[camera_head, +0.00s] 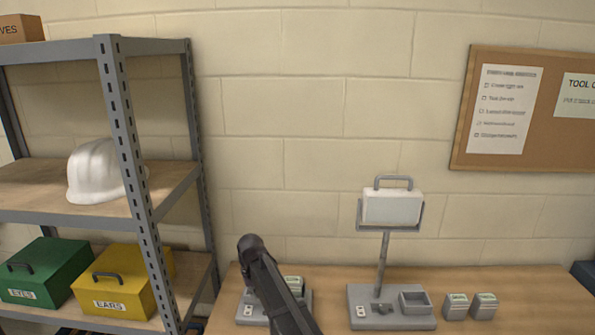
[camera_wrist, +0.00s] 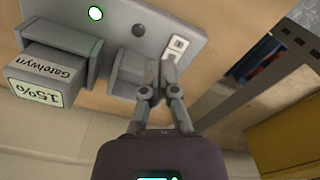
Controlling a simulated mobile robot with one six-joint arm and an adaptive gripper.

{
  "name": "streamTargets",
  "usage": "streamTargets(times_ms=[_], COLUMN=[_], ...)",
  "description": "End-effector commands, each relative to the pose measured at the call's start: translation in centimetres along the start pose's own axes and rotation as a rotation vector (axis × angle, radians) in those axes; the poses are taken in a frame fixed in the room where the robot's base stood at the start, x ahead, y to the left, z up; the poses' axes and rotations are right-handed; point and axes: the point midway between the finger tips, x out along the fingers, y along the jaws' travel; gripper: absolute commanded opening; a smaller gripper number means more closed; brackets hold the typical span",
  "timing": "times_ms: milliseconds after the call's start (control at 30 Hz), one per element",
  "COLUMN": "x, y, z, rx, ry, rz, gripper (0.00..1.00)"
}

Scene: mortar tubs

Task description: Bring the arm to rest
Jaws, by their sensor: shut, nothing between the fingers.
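My gripper (camera_wrist: 163,72) shows in the wrist view with its two fingers together and nothing between them. The fingers are in front of a grey dock (camera_wrist: 185,20), overlapping its lower edge in the picture; I cannot tell whether they touch it. A battery (camera_wrist: 42,72) labelled "Gatelwyn" and "15%" sits in the dock's left bay in the wrist view. A grey bay (camera_wrist: 125,75) beside the fingers is partly hidden by them. In the head view my dark arm rises in front of the dock (camera_head: 249,312) and hides much of it; the gripper itself cannot be made out there.
A work light (camera_head: 392,206) stands on a post from a grey base (camera_head: 365,318) on the wooden bench (camera_head: 545,300). Two small batteries (camera_head: 457,306) (camera_head: 484,305) stand to its right. A metal shelf (camera_head: 125,150) on the left holds a white helmet (camera_head: 97,172), green box (camera_head: 40,272) and yellow box (camera_head: 120,285).

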Motion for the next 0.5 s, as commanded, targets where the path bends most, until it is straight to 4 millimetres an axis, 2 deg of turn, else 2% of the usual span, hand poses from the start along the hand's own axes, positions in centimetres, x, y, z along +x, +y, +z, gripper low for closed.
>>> streamTargets(times_ms=[33,267,500], x=[0.0,0.0,0.0], y=[1.4,7.8,13.9], z=[1.5,8.0,16.0], rx=[0.019,0.122,0.244], ry=[0.000,0.000,0.000], rz=[0.000,0.001,0.001], gripper=[0.00,0.00,0.00])
